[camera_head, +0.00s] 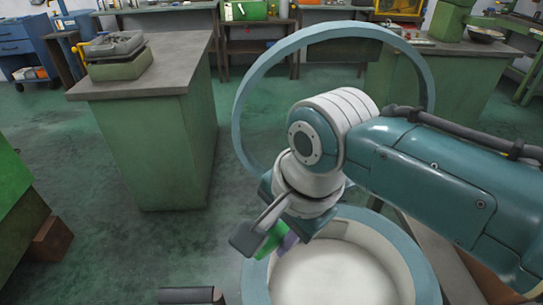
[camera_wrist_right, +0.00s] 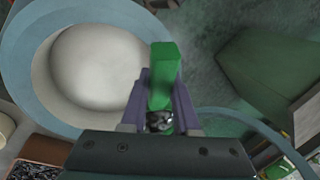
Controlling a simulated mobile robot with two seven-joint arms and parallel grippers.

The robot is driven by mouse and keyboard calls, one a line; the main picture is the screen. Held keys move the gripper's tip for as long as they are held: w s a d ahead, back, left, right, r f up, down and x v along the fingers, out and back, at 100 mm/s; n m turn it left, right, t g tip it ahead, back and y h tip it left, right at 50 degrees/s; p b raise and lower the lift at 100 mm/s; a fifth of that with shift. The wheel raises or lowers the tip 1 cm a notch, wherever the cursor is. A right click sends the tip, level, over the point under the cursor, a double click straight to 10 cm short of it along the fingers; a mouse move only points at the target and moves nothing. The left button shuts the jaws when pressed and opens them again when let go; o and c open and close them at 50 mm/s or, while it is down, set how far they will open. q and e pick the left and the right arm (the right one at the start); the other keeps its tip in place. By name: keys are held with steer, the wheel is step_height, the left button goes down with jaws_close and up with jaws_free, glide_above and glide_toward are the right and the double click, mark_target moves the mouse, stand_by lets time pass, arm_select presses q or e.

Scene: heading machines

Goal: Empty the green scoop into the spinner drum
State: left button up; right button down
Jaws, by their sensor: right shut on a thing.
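My right gripper (camera_head: 276,241) is shut on the green scoop (camera_head: 268,243), seen over the left rim of the spinner drum. In the right wrist view, the purple fingers of the gripper (camera_wrist_right: 162,92) hold the scoop's green block-like part (camera_wrist_right: 164,66) between them. Small grey shiny matter shows near the palm; I cannot tell whether it lies in the scoop. The scoop's bowl is mostly hidden. The spinner drum (camera_head: 415,262) has a blue-grey rim and a pale inside, which looks empty where visible. It also shows in the right wrist view (camera_wrist_right: 18,72). My left gripper is not in view.
A large blue-grey hoop (camera_head: 240,128) stands upright behind the drum and my right arm. A green cabinet with a grey top (camera_head: 160,65) stands at left, bearing a grey tray-like part (camera_head: 115,45).

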steer(key=shift+s+f+t+y, duration=0.15)
steer(key=shift+f+t+y, duration=0.25)
steer(key=shift+f, duration=0.25)
steer(key=shift+s+d+f+t+y+b, duration=0.6)
steer(key=shift+t+y+b, duration=1.25)
steer(key=shift+b, duration=3.3)
steer(key=shift+s+d+f+t+y+b, duration=0.3)
steer(key=shift+f+t+y+b, duration=1)
steer(key=shift+b, duration=3.8)
steer(key=shift+s+d+f+t+y+b, duration=0.15)
steer(key=shift+s+d+t+y+b, duration=0.3)
steer(key=shift+t+y+b, duration=3.3)
steer(key=g+h+b, duration=0.2)
steer(key=g, duration=0.1)
steer(key=shift+w+d+r+h, duration=0.1)
steer(key=shift+h, duration=0.3)
